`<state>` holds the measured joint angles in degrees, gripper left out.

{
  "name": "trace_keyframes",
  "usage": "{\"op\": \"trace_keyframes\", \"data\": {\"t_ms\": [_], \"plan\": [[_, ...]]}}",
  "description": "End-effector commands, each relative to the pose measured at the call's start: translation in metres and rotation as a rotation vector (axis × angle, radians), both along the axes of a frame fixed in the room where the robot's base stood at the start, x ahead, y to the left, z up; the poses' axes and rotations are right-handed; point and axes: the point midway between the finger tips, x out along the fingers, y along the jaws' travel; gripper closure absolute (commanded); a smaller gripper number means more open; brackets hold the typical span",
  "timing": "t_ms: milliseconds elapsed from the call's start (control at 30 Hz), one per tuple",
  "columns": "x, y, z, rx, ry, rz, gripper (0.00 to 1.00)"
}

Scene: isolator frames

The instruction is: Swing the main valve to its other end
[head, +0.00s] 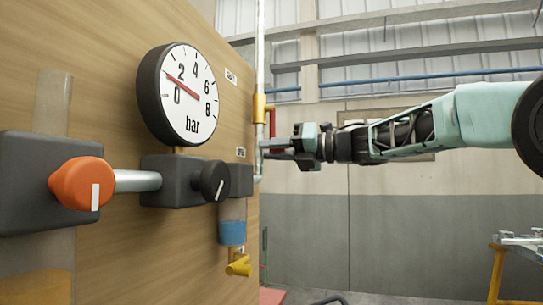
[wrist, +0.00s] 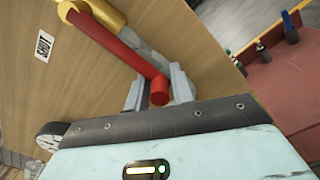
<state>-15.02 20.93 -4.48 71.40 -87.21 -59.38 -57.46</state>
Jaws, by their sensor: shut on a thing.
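The main valve has a yellow body (head: 259,108) on a vertical pale pipe at the right edge of the wooden panel. Its red lever (head: 272,122) hangs down from the body in the head view. In the wrist view, the red lever (wrist: 122,48) runs from the yellow body (wrist: 75,10) at the upper left to its free end between my fingers. My gripper (wrist: 158,90) is shut on the lever near that end. In the head view, my gripper (head: 272,148) is small and partly merges with the pipe.
A label reading SHUT (wrist: 44,45) is on the panel beside the valve. The panel (head: 110,230) also carries a gauge (head: 187,92) reading near 1 bar, an orange knob (head: 82,183), a black knob (head: 215,181) and a small yellow tap (head: 239,266). A red surface (wrist: 285,85) lies at the right in the wrist view.

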Motion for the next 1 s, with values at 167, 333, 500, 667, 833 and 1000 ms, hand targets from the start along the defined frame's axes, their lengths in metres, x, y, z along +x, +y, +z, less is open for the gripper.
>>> {"op": "trace_keyframes", "data": {"t_ms": [167,333,500,667,833,1000], "plan": [[0.0057,-0.0042,0.0009,-0.007,-0.028,-0.01,1.0],[0.0064,-0.0048,0.0022,-0.01,-0.037,-0.012,1.0],[0.0065,-0.0051,0.0032,-0.008,-0.038,-0.013,1.0],[0.0065,-0.0054,0.004,-0.007,-0.038,-0.014,0.62],[0.0052,-0.0039,0.0032,-0.009,-0.038,-0.009,0.62],[0.0042,-0.0037,0.0023,-0.01,-0.038,-0.005,0.62]]}}
